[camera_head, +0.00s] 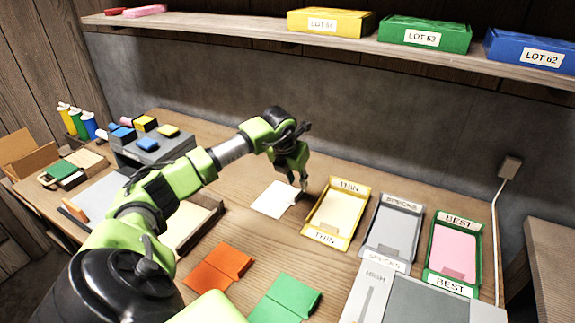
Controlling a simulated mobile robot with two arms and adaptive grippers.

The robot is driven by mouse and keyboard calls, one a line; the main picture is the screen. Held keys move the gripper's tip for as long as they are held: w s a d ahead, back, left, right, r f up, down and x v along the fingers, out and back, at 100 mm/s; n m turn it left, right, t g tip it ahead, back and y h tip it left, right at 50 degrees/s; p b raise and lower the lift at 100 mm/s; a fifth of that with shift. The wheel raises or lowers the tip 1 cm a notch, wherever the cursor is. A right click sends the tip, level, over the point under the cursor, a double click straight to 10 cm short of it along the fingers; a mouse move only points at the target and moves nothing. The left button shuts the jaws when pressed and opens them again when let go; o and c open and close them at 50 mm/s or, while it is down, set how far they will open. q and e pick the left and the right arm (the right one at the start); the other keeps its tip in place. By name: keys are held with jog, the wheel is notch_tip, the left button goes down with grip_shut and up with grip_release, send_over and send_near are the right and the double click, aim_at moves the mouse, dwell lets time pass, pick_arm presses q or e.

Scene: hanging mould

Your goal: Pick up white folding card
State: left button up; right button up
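The white folding card (273,199) lies flat on the wooden desk near the middle of the head view, left of the yellow tray. My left gripper (301,186) points down at the card's right edge, with its fingertips close to or at that edge. Whether the fingers touch or pinch the card cannot be told from this angle, nor whether they are open or shut. My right gripper is not in view.
To the right stand the yellow THIN tray (313,228), a grey tray (371,240) and the green BEST tray (434,252). Orange (214,267) and green (284,301) folding cards lie in front. A shelf (230,27) with LOT boxes runs above the desk.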

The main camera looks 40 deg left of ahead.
aim_at(297, 190)
pick_arm(q)
jog(key=shift+x, duration=0.9)
jog(key=b+x, duration=0.1)
jog(key=x, duration=0.1)
jog(key=s+b+x, duration=0.1)
jog(key=b+x, duration=0.1)
jog(key=shift+a+f+b, duration=0.1)
jog(key=shift+f+b, duration=0.1)
jog(key=shift+b, duration=0.1)
jog(key=shift+w+a+f, duration=0.1)
jog(key=shift+w+f, duration=0.25)
jog(key=shift+f, duration=0.05)
jog(key=shift+r, duration=0.1)
jog(key=shift+s, duration=0.1)
grip_shut()
